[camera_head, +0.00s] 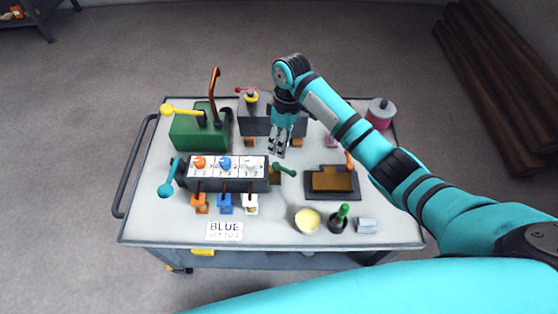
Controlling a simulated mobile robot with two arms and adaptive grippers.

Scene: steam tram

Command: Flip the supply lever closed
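Several levers show on the cart; no label tells me which is the supply lever. A yellow-handled lever (183,112) and an upright copper lever (214,92) are on the green box (186,134). A teal lever (169,180) sits at the left of the dial box (228,183). A short dark green lever (287,170) is at its right end. A small red lever (240,90) is at the back. My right gripper (278,154) points down just above and behind the dark green lever. Its fingers look apart, with nothing seen between them. My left gripper is out of view.
Orange (200,203), blue (225,203) and white (251,204) small levers stand before the dials. A dark tray (349,194) is right.

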